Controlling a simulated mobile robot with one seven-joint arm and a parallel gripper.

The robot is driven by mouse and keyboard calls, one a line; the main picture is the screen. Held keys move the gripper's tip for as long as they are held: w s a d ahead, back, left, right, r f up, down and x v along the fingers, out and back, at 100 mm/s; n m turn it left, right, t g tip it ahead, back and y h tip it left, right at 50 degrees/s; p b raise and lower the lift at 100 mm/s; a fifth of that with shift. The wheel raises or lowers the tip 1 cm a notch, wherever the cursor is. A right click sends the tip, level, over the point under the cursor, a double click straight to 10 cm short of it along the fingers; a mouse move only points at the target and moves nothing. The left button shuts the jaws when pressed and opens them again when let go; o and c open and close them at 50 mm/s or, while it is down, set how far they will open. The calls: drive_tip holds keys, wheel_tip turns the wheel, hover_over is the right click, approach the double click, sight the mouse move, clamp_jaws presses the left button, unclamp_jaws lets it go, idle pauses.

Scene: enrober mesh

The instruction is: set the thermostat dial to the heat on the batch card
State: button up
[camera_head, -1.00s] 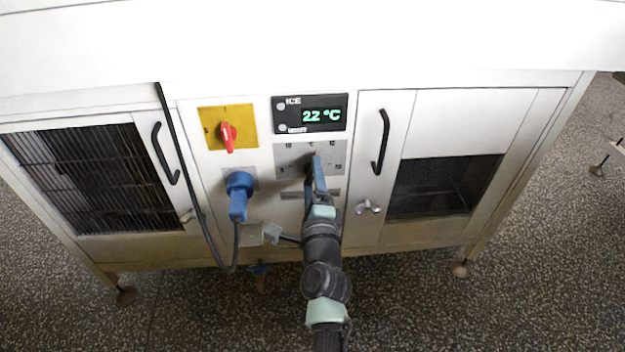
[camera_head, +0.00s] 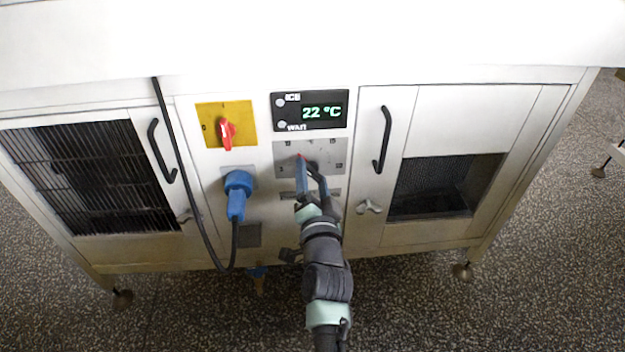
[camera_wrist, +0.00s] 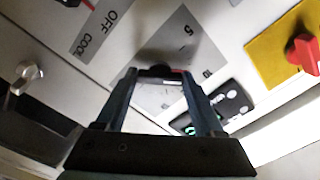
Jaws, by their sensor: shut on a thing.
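The thermostat dial (camera_head: 311,164) is a dark knob with a red mark, on a grey scale plate (camera_head: 333,150) at the middle of the white machine's front. In the head view the red mark points to the upper left. My gripper (camera_head: 309,174) has its blue fingers closed on the dial; the wrist view shows the fingertips (camera_wrist: 163,74) on either side of the dark knob, partly hiding it. Scale numbers are partly readable in the wrist view. The display (camera_head: 310,110) above reads 22 °C. No batch card is recognisable in either view.
A red switch (camera_head: 226,132) on a yellow plate and a blue plug (camera_head: 238,190) with a black cable are left of the dial. A door handle (camera_head: 382,140) stands out to the right. A wing-shaped latch (camera_head: 369,206) is lower right.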

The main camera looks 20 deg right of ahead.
drive_tip(key=n+b, duration=0.1)
drive_tip(key=n, duration=0.4)
drive_tip(key=shift+f+n, duration=0.1)
drive_tip(key=shift+n, duration=0.2)
drive_tip(key=shift+n+b, duration=0.65)
drive_tip(key=shift+n, duration=1.55)
drive_tip(key=o, duration=1.4)
drive_tip(key=shift+s, duration=0.1)
drive_tip(key=p+v, duration=0.3)
drive_tip(key=v, duration=0.9)
drive_tip(key=shift+s+a+p, duration=0.15)
drive_tip(key=shift+s+p, duration=0.25)
